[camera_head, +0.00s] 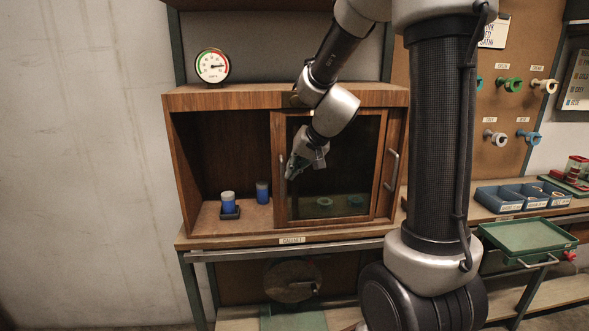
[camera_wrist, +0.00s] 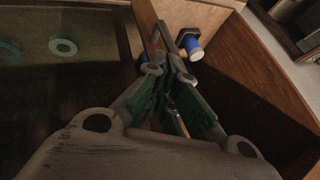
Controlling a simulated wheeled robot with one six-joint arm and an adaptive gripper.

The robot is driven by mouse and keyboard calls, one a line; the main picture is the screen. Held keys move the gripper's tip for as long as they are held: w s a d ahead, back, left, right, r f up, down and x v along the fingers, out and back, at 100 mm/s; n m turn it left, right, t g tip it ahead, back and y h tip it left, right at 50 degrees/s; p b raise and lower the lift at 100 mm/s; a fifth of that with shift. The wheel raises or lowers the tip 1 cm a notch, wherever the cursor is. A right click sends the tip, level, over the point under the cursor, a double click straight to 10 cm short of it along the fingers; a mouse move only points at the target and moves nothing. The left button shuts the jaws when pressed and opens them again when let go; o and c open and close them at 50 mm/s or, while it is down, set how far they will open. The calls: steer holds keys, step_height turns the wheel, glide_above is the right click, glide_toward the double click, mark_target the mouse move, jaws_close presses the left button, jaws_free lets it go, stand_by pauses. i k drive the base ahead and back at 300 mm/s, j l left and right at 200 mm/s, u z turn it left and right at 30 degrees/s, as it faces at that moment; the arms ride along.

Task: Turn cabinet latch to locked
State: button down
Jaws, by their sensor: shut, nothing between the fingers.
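The wooden cabinet (camera_head: 235,97) stands on the bench, with its left half open. Its glass-paned door (camera_head: 279,205) covers the right half. A dark small fitting (camera_head: 291,99) sits on the cabinet's top front edge, partly behind my arm; it may be the latch, but I cannot tell its position. My gripper (camera_head: 289,172) is in front of the door's left edge, near its upright handle (camera_head: 282,166). In the wrist view my gripper (camera_wrist: 167,66) is shut and empty, its tips close to the handle (camera_wrist: 163,34). I cannot tell whether they touch it.
Two blue-and-white containers (camera_head: 228,201) (camera_head: 262,192) stand inside the open left half. Rings (camera_head: 324,202) show behind the glass. A second upright handle (camera_head: 391,169) is at the cabinet's right. A gauge (camera_head: 212,66) stands on top. Blue bins (camera_head: 497,199) and a green tray (camera_head: 528,235) are at right.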

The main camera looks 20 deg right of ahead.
mark_target(296, 102)
steer(key=i+j, duration=0.1)
steer(key=j, duration=0.35)
steer(key=i+j, duration=0.1)
steer(key=j, duration=0.75)
steer(key=l, duration=0.15)
